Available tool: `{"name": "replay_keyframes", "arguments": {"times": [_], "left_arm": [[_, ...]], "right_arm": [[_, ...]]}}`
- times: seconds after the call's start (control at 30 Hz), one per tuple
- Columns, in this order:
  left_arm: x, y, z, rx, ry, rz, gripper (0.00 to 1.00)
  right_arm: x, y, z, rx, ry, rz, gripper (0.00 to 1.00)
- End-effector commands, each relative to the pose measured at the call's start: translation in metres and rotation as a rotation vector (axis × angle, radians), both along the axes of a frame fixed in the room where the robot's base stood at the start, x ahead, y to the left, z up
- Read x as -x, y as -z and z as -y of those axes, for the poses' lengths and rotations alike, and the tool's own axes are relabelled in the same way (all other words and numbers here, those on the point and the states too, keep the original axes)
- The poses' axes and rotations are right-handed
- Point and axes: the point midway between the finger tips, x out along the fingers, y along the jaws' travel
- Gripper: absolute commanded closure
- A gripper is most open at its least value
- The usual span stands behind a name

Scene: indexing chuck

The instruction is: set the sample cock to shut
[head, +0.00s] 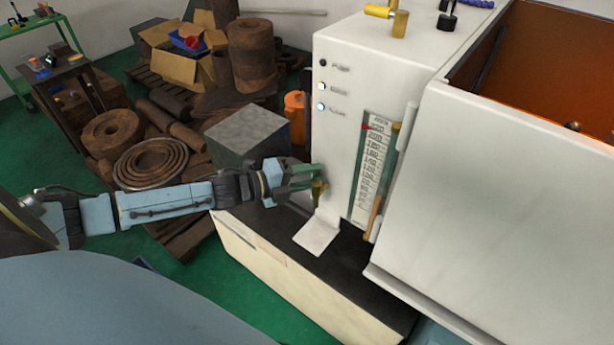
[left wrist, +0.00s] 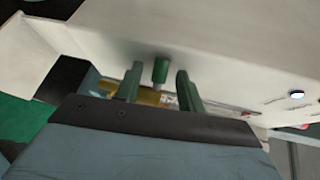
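The sample cock (head: 319,190) is a small brass fitting low on the near left side of the white machine (head: 345,120). In the left wrist view it shows a green handle end (left wrist: 161,71) and a brass body (left wrist: 148,96). My left gripper (head: 308,176) has green fingers and is at the cock. In the left wrist view the fingers of the left gripper (left wrist: 159,77) stand apart on either side of the green handle, with a gap visible on each side. The cock's lower parts are partly hidden by the gripper. My right gripper is not in view.
A scale gauge (head: 370,170) and indicator lamps (head: 321,87) are on the machine front. A white spout plate (head: 317,235) juts out below the cock. A grey block (head: 248,135) stands behind my left forearm. A large white panel (head: 500,200) fills the right.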

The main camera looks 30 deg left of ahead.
Motion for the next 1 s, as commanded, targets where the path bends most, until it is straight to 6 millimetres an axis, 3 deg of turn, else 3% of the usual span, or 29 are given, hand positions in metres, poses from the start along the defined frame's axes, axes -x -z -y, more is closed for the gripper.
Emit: {"name": "replay_keyframes", "arguments": {"times": [0.13, 0.43, 0.73, 1.0], "left_arm": [[0.000, 0.000, 0.000, 0.000, 0.000, 0.000, 0.63], [0.000, 0.000, 0.000, 0.000, 0.000, 0.000, 1.00], [0.002, -0.001, 0.000, 0.002, -0.029, -0.001, 1.00], [0.007, -0.002, 0.001, 0.009, -0.169, -0.005, 1.00]], "right_arm": [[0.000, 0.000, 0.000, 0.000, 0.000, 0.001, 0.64], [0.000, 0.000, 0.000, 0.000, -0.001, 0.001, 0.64], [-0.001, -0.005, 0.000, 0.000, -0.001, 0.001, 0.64], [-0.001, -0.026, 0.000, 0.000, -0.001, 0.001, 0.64]]}}
